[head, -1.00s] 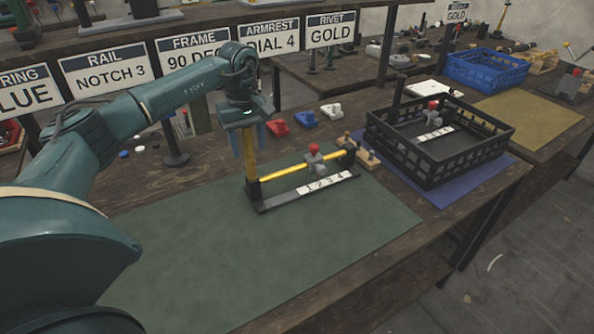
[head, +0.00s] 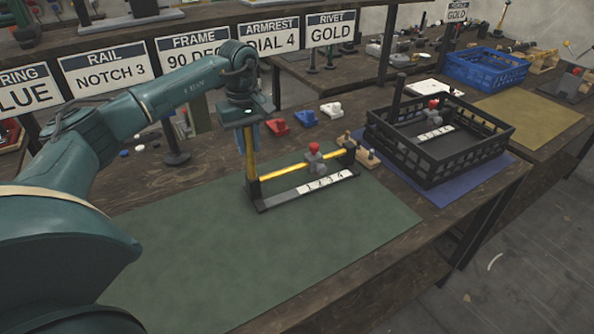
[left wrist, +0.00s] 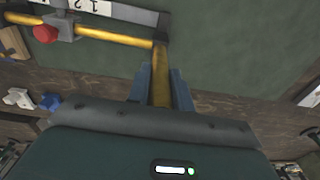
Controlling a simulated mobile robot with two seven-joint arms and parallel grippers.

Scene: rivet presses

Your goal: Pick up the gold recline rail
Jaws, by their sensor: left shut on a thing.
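The gold recline rail (head: 284,172) stands on the green mat (head: 200,250). It has a yellow bar, a dark base with a white 1-2-3-4 scale (head: 327,183), and a grey slider with a red knob (head: 315,150). A yellow upright post rises at its left end. My left gripper (head: 249,143) is above that end, its fingers shut around the upper post. In the left wrist view the post runs between the blue fingers (left wrist: 160,78), and the bar (left wrist: 120,37) and red knob (left wrist: 46,33) show at upper left. My right gripper is out of view.
A black crate (head: 440,181) stands on a blue mat to the right, with a red-knobbed part inside. A small wooden block (head: 366,152) with pegs is close by the rail's right end. Red, blue and white parts lie behind. The mat's front is clear.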

